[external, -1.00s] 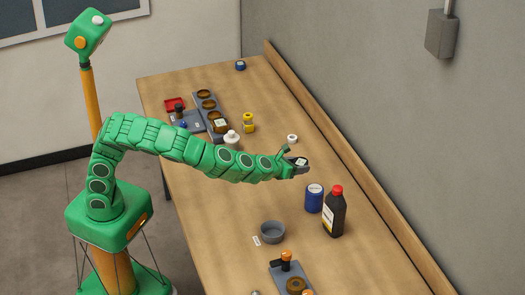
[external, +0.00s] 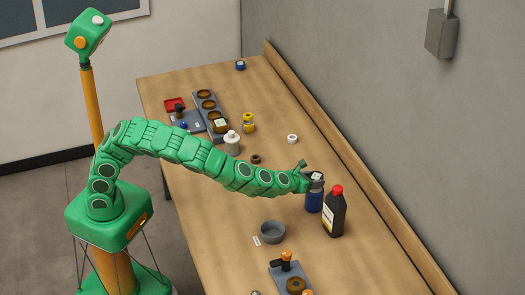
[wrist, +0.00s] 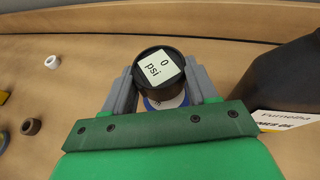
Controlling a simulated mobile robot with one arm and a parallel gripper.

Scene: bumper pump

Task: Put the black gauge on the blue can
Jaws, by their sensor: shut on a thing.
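The black gauge (wrist: 158,70) is a short dark cylinder with a pale face reading "0 psi". My gripper (external: 315,177) is shut on it, with a grey finger on each side in the wrist view. The blue can (external: 314,202) stands upright on the table, directly below the gauge in the external view. Part of the can's white and blue top (wrist: 165,101) shows beneath the gauge in the wrist view. The gauge hides most of that top, and I cannot tell whether the two touch.
A black bottle with a red cap (external: 335,212) stands close to the can's right. A grey bowl (external: 272,232) is in front. A white ring (external: 292,139) and a brown ring (external: 256,159) lie farther back. A wooden ledge (external: 345,158) runs along the wall.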

